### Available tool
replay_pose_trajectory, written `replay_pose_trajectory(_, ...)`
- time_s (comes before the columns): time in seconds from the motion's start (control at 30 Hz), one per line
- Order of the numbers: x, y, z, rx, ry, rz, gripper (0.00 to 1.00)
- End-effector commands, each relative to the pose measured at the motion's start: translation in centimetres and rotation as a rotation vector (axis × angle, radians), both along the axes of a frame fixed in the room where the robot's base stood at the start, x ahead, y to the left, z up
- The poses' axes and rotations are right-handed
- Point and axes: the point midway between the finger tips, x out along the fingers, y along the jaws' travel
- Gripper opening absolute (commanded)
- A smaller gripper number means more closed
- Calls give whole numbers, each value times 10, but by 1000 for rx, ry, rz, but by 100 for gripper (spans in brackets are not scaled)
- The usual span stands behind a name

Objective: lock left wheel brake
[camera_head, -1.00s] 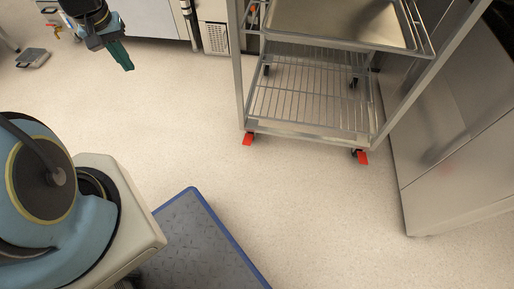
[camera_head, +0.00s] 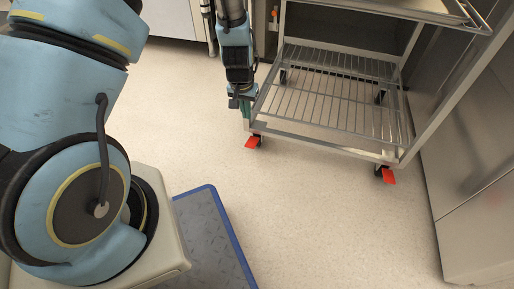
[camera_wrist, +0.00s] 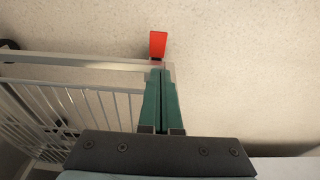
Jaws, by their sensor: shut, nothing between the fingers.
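The left wheel brake is a red pedal (camera_head: 253,142) at the foot of the rack's near left post. It also shows in the wrist view (camera_wrist: 158,44), just beyond my fingertips. The rack (camera_head: 318,132) is a metal trolley with wire shelves on casters. My gripper (camera_head: 246,112) points down beside the near left post, above the red pedal. In the wrist view my gripper's green fingers (camera_wrist: 161,75) are together with nothing between them. They look close to the rack's lower corner; I cannot tell whether they touch it.
Another red pedal (camera_head: 388,175) is at the near right caster. A steel cabinet (camera_head: 475,190) stands right of the rack. A blue-edged grey mat (camera_head: 212,235) lies in front. The pale floor (camera_head: 315,220) between mat and rack is clear.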

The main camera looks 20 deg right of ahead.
Motion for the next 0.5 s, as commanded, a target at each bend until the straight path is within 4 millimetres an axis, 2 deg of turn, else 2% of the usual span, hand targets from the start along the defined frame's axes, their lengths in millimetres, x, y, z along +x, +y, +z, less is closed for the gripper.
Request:
replay_pose_trajectory(0.07,-1,-2,-7,0,0,-4,0)
replay_pose_trajectory(0.5,-1,-3,-11,1,-1,-6,0)
